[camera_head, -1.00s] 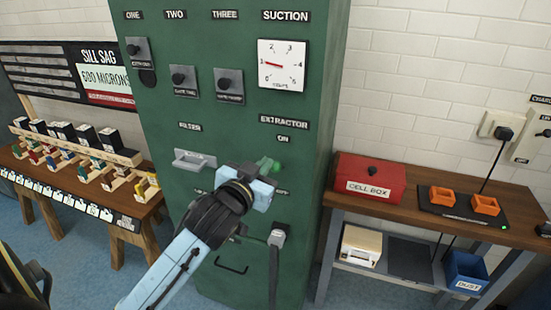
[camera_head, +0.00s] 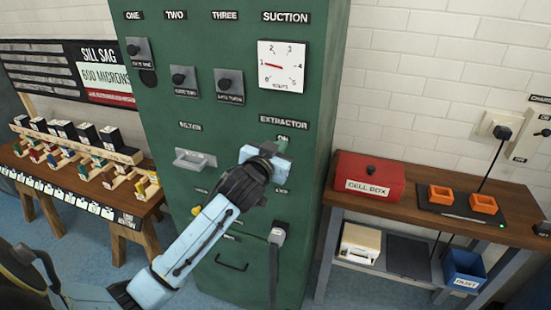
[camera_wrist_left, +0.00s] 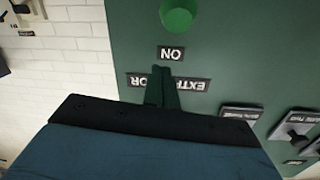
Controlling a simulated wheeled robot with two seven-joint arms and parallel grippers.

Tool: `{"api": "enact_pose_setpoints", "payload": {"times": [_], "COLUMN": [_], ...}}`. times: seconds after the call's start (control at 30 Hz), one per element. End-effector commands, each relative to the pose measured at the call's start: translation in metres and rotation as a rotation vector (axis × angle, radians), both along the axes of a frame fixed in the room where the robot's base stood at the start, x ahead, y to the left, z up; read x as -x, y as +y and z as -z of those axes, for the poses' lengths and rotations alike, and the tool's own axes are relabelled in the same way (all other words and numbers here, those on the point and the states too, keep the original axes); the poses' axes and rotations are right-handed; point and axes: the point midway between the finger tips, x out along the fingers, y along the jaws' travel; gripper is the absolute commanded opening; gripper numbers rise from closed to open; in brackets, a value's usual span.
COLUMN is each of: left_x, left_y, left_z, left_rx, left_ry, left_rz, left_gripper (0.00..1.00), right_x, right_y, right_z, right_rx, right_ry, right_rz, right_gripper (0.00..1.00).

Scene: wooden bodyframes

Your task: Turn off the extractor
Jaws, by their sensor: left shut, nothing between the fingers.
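The extractor panel is on the front of a tall green cabinet (camera_head: 320,185), with an EXTRACTOR label (camera_head: 283,122) and an ON label (camera_head: 284,139) below it. My left gripper (camera_head: 270,149) is in front of this panel, just under the labels, and covers the area below ON. In the left wrist view the picture is upside down; the gripper's two fingers (camera_wrist_left: 163,86) are shut and empty, their tips beside the ON label (camera_wrist_left: 171,53). A round green button (camera_wrist_left: 177,15) shows beyond the tips, apart from them. In the head view the button is hidden. My right gripper is not in view.
A suction gauge (camera_head: 282,67) and several black knobs sit higher on the cabinet. A grey handle (camera_head: 195,160) juts out left of my arm, and a grey box with a hanging strap (camera_head: 277,236) is below. A bench with a red cell box (camera_head: 369,180) stands right.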

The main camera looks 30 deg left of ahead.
Motion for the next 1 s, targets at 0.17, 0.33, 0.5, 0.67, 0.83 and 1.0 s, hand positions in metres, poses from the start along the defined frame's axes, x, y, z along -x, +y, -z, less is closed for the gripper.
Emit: {"api": "enact_pose_setpoints", "payload": {"times": [0.17,0.33,0.5,0.67,0.83,1.0], "left_x": [0.001,0.008,0.01,0.01,0.009,0.006], "left_y": [0.003,0.005,0.005,0.005,0.004,-0.004], "left_z": [0.021,0.034,0.037,0.037,0.038,0.042], "left_rx": [0.0,-0.001,0.001,0.001,0.0,-0.004], "left_ry": [0.006,0.003,0.001,0.001,-0.002,-0.023], "left_rz": [0.0,0.0,0.001,0.001,0.002,0.015], "left_gripper": [0.0,0.0,0.0,0.0,0.0,0.0], "right_x": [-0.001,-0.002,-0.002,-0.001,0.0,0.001], "right_y": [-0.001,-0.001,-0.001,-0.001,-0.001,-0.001], "right_z": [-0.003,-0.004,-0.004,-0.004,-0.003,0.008], "right_rx": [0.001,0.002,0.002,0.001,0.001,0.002], "right_ry": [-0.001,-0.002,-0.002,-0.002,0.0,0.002], "right_rz": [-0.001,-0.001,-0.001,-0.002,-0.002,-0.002], "right_gripper": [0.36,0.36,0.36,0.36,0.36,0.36]}}
